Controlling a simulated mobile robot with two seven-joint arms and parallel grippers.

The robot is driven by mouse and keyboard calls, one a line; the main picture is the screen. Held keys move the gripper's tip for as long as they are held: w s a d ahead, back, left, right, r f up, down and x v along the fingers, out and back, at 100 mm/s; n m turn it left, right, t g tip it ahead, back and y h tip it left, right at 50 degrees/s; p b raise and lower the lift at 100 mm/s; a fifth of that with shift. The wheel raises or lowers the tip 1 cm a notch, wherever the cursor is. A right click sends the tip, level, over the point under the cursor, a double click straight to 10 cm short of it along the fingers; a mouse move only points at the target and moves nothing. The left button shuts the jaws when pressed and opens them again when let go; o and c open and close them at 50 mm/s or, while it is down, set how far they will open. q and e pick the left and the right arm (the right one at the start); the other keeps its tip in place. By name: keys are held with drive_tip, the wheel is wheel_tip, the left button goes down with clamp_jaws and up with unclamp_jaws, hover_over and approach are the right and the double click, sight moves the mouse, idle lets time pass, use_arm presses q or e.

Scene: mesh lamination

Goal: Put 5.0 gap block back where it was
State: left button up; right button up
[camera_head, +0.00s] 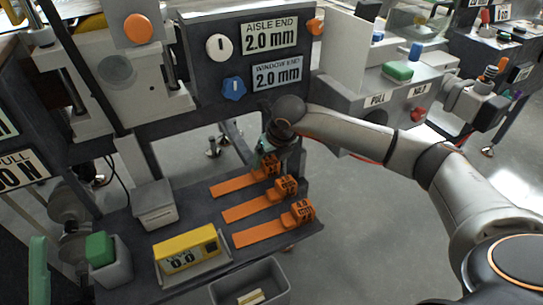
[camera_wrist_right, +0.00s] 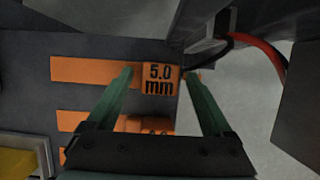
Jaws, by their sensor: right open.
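The orange 5.0 mm gap block (camera_wrist_right: 158,78) sits at the right end of the farthest orange strip (camera_wrist_right: 92,70) on the dark shelf. In the head view the block (camera_head: 270,166) is partly hidden by my right gripper (camera_head: 267,158). In the right wrist view that gripper (camera_wrist_right: 159,75) is open, with one green finger on each side of the block. I cannot tell whether either finger touches it. My left gripper is not in view.
Two more orange gap blocks (camera_head: 286,187) (camera_head: 301,212) sit on their strips nearer the front. The machine panel (camera_head: 208,78) rises behind.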

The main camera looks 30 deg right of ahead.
drive_tip(key=shift+r, duration=0.35)
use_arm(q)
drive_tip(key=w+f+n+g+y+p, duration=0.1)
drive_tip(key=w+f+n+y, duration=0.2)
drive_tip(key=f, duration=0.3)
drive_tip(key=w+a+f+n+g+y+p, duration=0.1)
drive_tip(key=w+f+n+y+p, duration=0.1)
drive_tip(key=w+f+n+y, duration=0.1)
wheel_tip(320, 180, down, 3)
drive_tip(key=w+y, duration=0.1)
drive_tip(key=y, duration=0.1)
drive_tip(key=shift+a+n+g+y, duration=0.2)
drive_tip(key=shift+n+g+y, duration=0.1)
use_arm(e)
drive_tip(key=v, duration=1.1)
drive_tip(key=shift+s+r, duration=0.15)
drive_tip(key=shift+r, duration=0.1)
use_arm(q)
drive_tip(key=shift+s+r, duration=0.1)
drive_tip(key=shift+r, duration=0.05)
use_arm(e)
drive_tip(key=shift+a, duration=0.1)
